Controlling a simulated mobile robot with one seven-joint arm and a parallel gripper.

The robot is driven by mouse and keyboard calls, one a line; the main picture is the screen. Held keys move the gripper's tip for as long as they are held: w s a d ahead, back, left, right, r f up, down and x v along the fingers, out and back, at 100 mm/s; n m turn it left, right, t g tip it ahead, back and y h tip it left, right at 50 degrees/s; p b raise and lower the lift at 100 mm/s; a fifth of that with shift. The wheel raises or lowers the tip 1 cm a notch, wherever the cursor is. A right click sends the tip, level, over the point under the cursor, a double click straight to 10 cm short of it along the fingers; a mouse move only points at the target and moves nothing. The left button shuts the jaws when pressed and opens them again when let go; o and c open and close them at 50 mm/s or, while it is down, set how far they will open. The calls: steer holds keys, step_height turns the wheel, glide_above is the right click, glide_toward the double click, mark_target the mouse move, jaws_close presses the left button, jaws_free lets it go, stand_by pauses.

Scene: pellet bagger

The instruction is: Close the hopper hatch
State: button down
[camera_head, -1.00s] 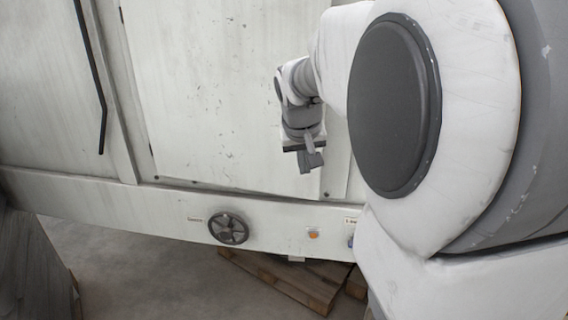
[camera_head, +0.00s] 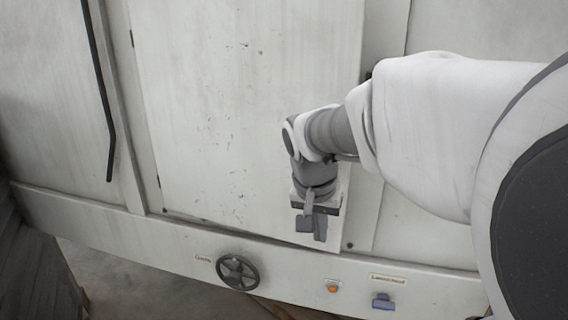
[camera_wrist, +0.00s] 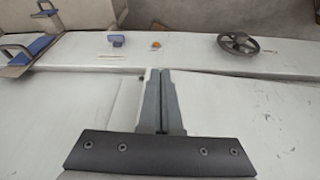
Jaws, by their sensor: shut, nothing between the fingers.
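The likely hopper hatch is a large pale, scuffed panel (camera_head: 235,110) on the machine front in the head view, with small dark hinge-like marks along its left edge. Its right edge runs behind my gripper. I cannot tell for certain whether it stands slightly ajar or flush. My gripper (camera_head: 312,228) is shut and empty, pointing down in front of the panel's lower right corner; contact cannot be judged. In the wrist view my gripper's fingers (camera_wrist: 162,75) are together, pointing toward the lower rail, with pale panel surface (camera_wrist: 240,105) to their right.
Below the panel, a pale rail (camera_head: 190,245) carries a dark handwheel (camera_head: 237,271), an orange button (camera_head: 332,287) and a blue-purple part (camera_head: 383,301). A long black bar handle (camera_head: 101,95) is at left. The wrist view shows a brown object with blue parts (camera_wrist: 28,52) at upper left.

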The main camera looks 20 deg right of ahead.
steer(key=w+d+f+p, duration=0.1)
steer(key=w+d+f, duration=0.3)
steer(key=w+f, duration=0.1)
steer(key=shift+d+f+t+p, duration=0.15)
steer(key=shift+d+t+p, duration=0.05)
steer(key=shift+t+p, duration=0.2)
steer(key=w+d, duration=0.3)
steer(key=w, duration=0.1)
steer(key=shift+w+d+r, duration=0.2)
steer(key=shift+w+d, duration=0.1)
steer(key=shift+d, duration=0.2)
steer(key=shift+s, duration=0.2)
stand_by(0.3)
